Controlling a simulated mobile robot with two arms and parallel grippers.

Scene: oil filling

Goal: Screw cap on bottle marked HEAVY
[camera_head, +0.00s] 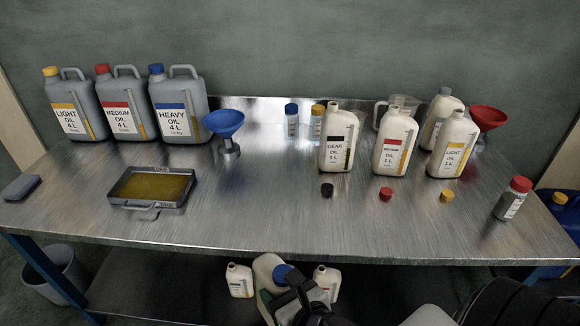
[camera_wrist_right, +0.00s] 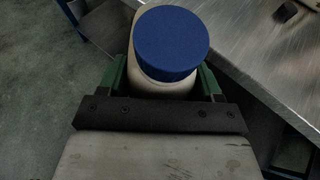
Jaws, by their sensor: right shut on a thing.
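My right gripper (camera_head: 282,290) is at the bottom middle of the head view, in front of the table's front edge. It is shut on a cream bottle (camera_head: 266,268) with a blue cap (camera_head: 285,274). In the right wrist view, the green fingers (camera_wrist_right: 162,82) flank the bottle (camera_wrist_right: 160,90) just below the blue cap (camera_wrist_right: 172,43). The cap sits over the bottle's mouth; I cannot tell how tightly. This bottle's label is hidden. A grey jug marked HEAVY OIL 4 L (camera_head: 180,105) with a blue cap stands at the table's back left. My left gripper is out of view.
Cream bottles marked GEAR (camera_head: 338,140), MEDIUM (camera_head: 393,145) and LIGHT (camera_head: 452,148) stand on the table (camera_head: 260,215), with loose caps before them. A tray (camera_head: 152,188) and blue funnel (camera_head: 225,123) are left. Smaller bottles stand on the lower shelf. The table's front middle is clear.

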